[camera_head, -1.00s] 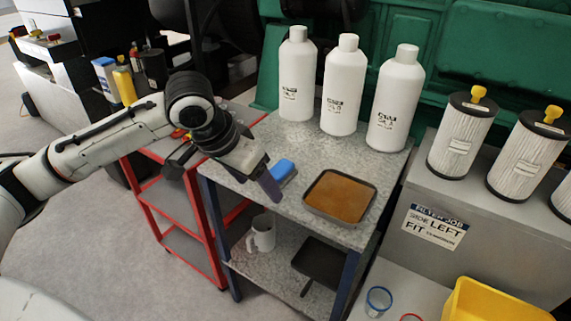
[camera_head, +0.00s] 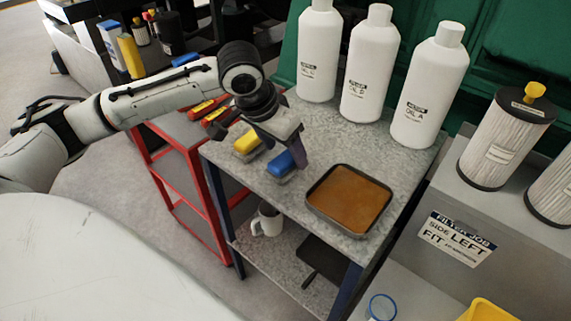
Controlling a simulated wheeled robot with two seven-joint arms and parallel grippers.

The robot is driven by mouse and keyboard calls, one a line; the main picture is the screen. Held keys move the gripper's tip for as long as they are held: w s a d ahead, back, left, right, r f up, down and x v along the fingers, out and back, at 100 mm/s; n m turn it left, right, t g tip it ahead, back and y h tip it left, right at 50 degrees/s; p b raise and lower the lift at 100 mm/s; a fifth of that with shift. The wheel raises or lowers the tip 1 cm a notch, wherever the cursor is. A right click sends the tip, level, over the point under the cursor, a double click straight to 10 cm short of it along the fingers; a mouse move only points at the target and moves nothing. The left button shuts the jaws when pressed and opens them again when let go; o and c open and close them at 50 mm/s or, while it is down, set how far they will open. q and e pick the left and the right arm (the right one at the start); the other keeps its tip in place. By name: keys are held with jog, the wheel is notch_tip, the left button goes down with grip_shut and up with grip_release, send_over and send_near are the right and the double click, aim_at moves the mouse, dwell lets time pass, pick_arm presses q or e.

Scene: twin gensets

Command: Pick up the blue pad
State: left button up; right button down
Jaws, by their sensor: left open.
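The blue pad (camera_head: 281,163) lies on the grey speckled table top (camera_head: 300,200), on a grey base, near the table's left side. My left gripper (camera_head: 292,155) is right at the blue pad, with a finger along its right side. Its jaws are open. The other finger is hard to see, and I cannot tell whether the gripper touches the pad. My right gripper is not in view.
A yellow pad (camera_head: 246,143) sits just left of the blue one. A brown-filled tray (camera_head: 348,199) lies to the right. White oil bottles (camera_head: 369,70) stand behind. A white mug (camera_head: 267,222) is on the lower shelf. A red cart (camera_head: 180,175) stands to the left.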

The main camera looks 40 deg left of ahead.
aim_at(288, 155)
pick_arm(q)
jog(key=x, duration=0.3)
jog(key=shift+w+f, duration=0.15)
jog(key=shift+f, duration=0.05)
jog(key=shift+c, duration=0.5)
jog(key=c, duration=1)
jog(key=shift+c, duration=0.2)
jog(key=shift+r, duration=0.2)
notch_tip(288, 155, up, 10)
jog(key=shift+f+p, duration=0.1)
jog(key=shift+p, duration=0.45)
